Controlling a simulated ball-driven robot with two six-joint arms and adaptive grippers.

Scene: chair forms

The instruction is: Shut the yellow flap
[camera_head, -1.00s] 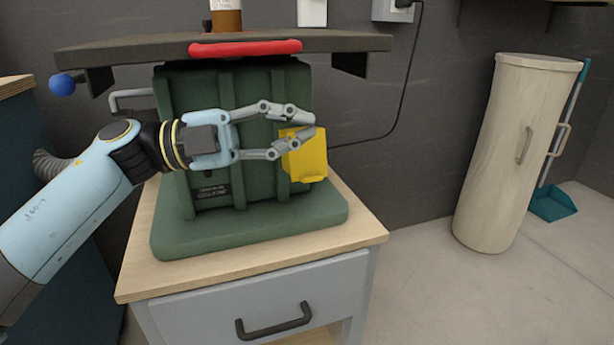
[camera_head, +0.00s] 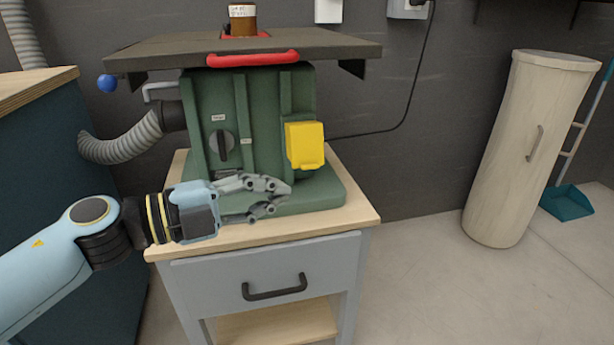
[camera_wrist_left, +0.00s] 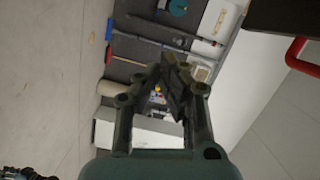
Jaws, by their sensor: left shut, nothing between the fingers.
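The yellow flap (camera_head: 304,145) is on the right part of the front of a green machine (camera_head: 263,120). It lies close against the machine's face in the head view, over whatever is behind it. My left gripper (camera_head: 284,196) is shut and empty, below and to the left of the flap, in front of the machine's green base. It is apart from the flap. In the left wrist view the gripper's fingers (camera_wrist_left: 165,75) come together, and the flap does not show there. My right gripper is in neither view.
The machine stands on a wooden-topped cabinet (camera_head: 362,205) with a grey drawer (camera_head: 260,270). A dark table top with a red bar (camera_head: 252,59) overhangs the machine. A grey hose (camera_head: 120,142) is at left. A pale cylinder (camera_head: 525,150) stands right, with clear floor between.

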